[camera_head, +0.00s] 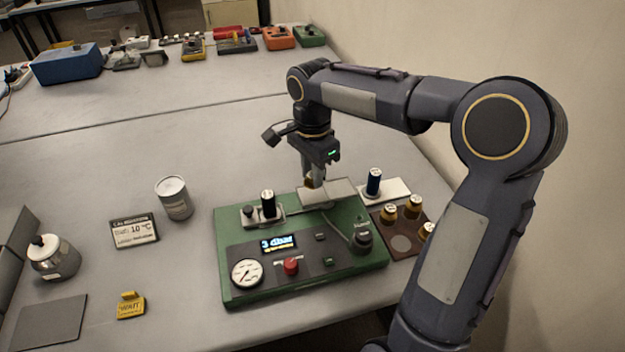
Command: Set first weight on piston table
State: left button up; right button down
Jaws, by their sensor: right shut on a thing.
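My right gripper (313,179) points down over the back of the green apparatus (345,268), shut on a small brass weight (310,184) that shows only in part between its fingers. Below the weight is a pale flat plate (341,189), which looks like the piston table. I cannot tell whether the weight touches it. More brass weights (413,206) stand on a brown tray (402,258) to the right, beside an empty round recess (401,243). My left gripper is not in view.
The apparatus carries a black-topped cylinder (268,204), a lit display (279,244), a gauge (247,273) and a red knob (291,267). A can (174,198) and a calibration card (134,231) stand left.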

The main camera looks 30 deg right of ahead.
jog(key=shift+w+f, duration=0.1)
jog(key=shift+f, duration=1.65)
jog(key=shift+f, duration=0.1)
jog(key=c, duration=1.2)
grip_release()
notch_tip(320, 180, up, 12)
jog(key=shift+r, duration=0.1)
jog(key=shift+s+r, duration=0.1)
jog(key=shift+s, duration=0.25)
jog(key=s+a+f+n+t+y, duration=0.1)
jog(key=s+a+f+n+t, duration=0.1)
jog(key=s+n, duration=0.3)
jog(key=s+a+f+n+t+y, duration=0.1)
jog(key=s+f+n, duration=0.3)
jog(key=s, duration=0.5)
jog(key=s+a+f+n+t+y, duration=0.1)
jog(key=s+a+f+n+t, duration=0.1)
jog(key=s, duration=0.5)
jog(key=shift+s+a+f+n+t+y, duration=0.1)
jog(key=shift+a+f+n+t+y, duration=0.1)
jog(key=shift+a+f+n, duration=0.5)
jog(key=shift+s+a+f+n+t+y, duration=0.15)
jog(key=shift+a+n, duration=0.25)
jog(key=shift+n, duration=0.7)
